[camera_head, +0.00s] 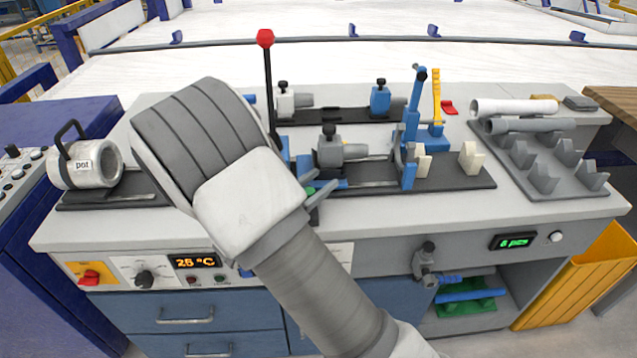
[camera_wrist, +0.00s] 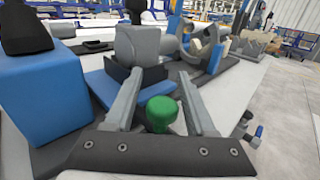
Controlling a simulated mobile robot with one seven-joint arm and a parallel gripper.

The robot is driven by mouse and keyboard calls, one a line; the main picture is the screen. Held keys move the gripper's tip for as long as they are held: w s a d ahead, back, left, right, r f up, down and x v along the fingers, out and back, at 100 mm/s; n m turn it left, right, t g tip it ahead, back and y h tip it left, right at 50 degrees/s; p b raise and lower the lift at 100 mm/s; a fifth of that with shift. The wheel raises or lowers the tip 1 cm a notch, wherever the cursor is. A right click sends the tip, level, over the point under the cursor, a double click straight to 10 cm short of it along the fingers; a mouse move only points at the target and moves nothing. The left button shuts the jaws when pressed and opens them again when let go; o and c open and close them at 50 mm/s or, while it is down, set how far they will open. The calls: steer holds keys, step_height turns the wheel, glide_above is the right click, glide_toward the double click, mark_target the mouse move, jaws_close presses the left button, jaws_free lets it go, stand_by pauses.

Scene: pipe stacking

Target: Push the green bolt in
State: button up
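The green bolt (camera_wrist: 161,112) has a round green head and shows in the wrist view between the two grey fingers of my gripper (camera_wrist: 161,74). The fingers are spread apart, with visible gaps on both sides of the bolt head.
A blue block (camera_wrist: 40,95) stands close left of my gripper. A red-knobbed lever (camera_head: 265,39) rises behind my arm. A blue clamp (camera_head: 411,125) stands to the right on the dark base plate. A grey rack (camera_head: 596,181) holds pipes at the far right.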

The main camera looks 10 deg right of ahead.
steer(key=shift+s+a, duration=0.1)
steer(key=shift+s, duration=0.45)
steer(key=s, duration=0.1)
steer(key=s+a, duration=0.1)
steer(key=shift+s, duration=0.3)
steer(key=p+v, duration=0.2)
steer(key=v, duration=1.5)
steer(key=s+d+r+m+g+y+p, duration=0.4)
steer(key=d+r+m+g, duration=0.2)
steer(key=d+r+m, duration=0.3)
steer(key=s+d+r+m+g+y+p, duration=0.4)
steer(key=d+r+m+g+p, duration=0.1)
steer(key=d+r+m, duration=0.4)
steer(key=shift+d+r+m+g+y, duration=0.3)
steer(key=shift+d+r+m+g, duration=0.15)
steer(key=shift+d, duration=0.6)
steer(key=shift+s, duration=0.15)
